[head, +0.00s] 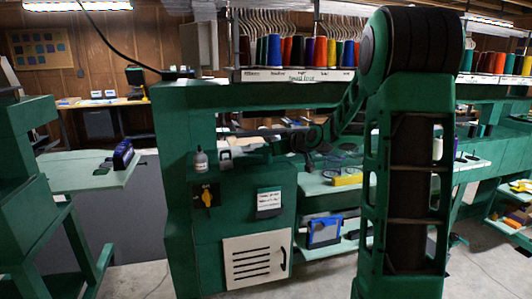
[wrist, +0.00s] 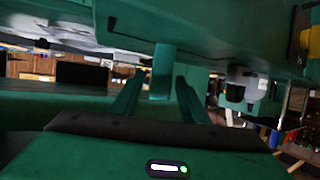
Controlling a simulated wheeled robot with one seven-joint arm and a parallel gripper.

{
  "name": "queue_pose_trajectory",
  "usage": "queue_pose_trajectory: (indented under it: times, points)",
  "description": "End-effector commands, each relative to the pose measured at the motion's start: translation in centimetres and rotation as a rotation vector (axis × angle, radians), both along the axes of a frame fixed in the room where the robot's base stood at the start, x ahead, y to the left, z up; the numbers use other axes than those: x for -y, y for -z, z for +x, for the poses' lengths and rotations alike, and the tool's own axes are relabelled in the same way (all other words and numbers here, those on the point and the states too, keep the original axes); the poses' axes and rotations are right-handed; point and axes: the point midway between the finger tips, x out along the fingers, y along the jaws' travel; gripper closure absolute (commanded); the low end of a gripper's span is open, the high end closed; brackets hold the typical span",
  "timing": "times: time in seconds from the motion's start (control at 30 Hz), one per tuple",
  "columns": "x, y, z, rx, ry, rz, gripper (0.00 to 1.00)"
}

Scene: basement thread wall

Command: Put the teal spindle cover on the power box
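The teal spindle cover (wrist: 162,74) is a plain upright cylinder in the wrist view, which looks upside down. Its base end meets the edge of a teal surface, which appears to be the power box top; I cannot tell for sure that it touches. My gripper (wrist: 160,86) has a finger on each side of the cover, with a thin gap visible on the left, so it looks open. In the head view the power box (head: 232,218) is the green cabinet with a yellow knob. The head view shows the gripper area only small and dark, behind its right end.
A grey bottle (head: 200,160) and a small dark-and-white item (head: 225,158) stand on the left of the box top. A rack of thread cones (head: 300,52) runs above. Shelves with a blue bin (head: 323,232) lie to the right.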

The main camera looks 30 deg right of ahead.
Motion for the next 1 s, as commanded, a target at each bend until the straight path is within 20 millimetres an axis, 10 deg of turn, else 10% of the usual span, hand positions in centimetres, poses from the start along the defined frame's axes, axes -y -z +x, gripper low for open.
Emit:
queue_pose_trajectory:
  times: [0.6, 1.0]
  points:
    - [1.2, -4.0, -9.6, 0.001, 0.003, -0.001, 0.60]
    - [0.7, -3.9, -11.5, -0.035, 0.002, 0.002, 0.60]
